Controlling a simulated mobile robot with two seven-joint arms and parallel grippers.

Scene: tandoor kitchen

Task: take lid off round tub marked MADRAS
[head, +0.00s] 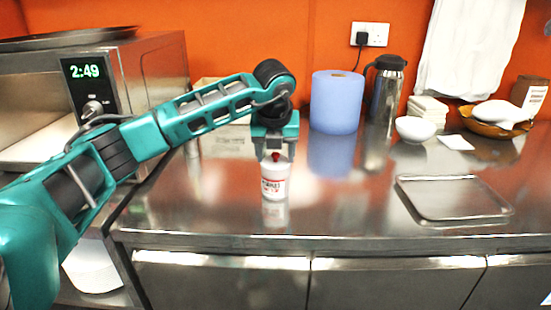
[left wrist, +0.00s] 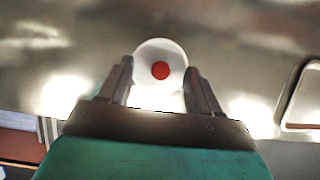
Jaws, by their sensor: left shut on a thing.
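A small white round tub (head: 275,188) with blurred red lettering stands on the steel counter, in the middle of the head view. Its white lid (left wrist: 146,56) has a red knob (left wrist: 160,71), seen from above in the left wrist view. My left gripper (head: 274,155) points straight down over the tub. In the left wrist view its fingers are on either side of the lid, shut on it. The lid appears to be still on the tub; I see no gap between them. My right gripper is in neither view.
A steel tray (head: 455,198) lies on the counter at right. Behind stand a blue paper roll (head: 336,101), a steel flask (head: 387,90), a white bowl (head: 415,129) and a brown dish (head: 482,122). An oven-like appliance (head: 150,75) is at left. The counter between tub and tray is clear.

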